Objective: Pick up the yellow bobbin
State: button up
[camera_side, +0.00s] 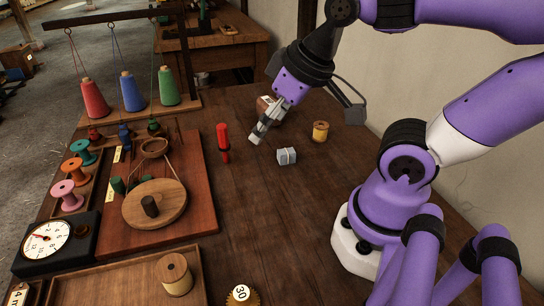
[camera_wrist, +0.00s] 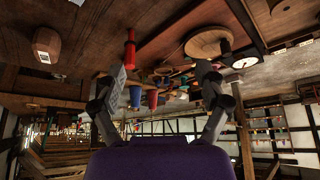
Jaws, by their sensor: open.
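The yellow bobbin (camera_side: 320,131) stands upright on the dark wooden bench, right of my gripper (camera_side: 257,135) in the side view. It has yellow thread between pale wooden flanges. My gripper is above the bench and apart from the bobbin, tilted with its fingers pointing down and left. In the wrist view my gripper (camera_wrist: 160,74) shows two spread fingers with nothing held between them. I cannot make out the yellow bobbin in the wrist view.
A grey tied block (camera_side: 286,156) lies near the bobbin. A red-handled tool (camera_side: 223,142) stands left of my gripper. A brown labelled object (camera_side: 266,104) is behind it, also in the wrist view (camera_wrist: 46,44). A wooden board (camera_side: 190,205), dial (camera_side: 46,240) and tray (camera_side: 110,285) fill the left.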

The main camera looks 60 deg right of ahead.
jog(key=m+g, duration=0.1)
jog(key=g, duration=0.5)
send_near(320, 126)
jog(key=shift+w+d, duration=0.35)
jog(key=shift+d, duration=0.2)
jog(key=f, duration=0.4)
jog(key=shift+s+d+f, duration=0.2)
jog(key=shift+f, duration=0.2)
jog(key=f, duration=0.5)
jog(key=shift+s+a+f, duration=0.15)
jog(key=shift+a+f, duration=0.15)
jog(key=shift+f, duration=0.1)
jog(key=c, duration=1.1)
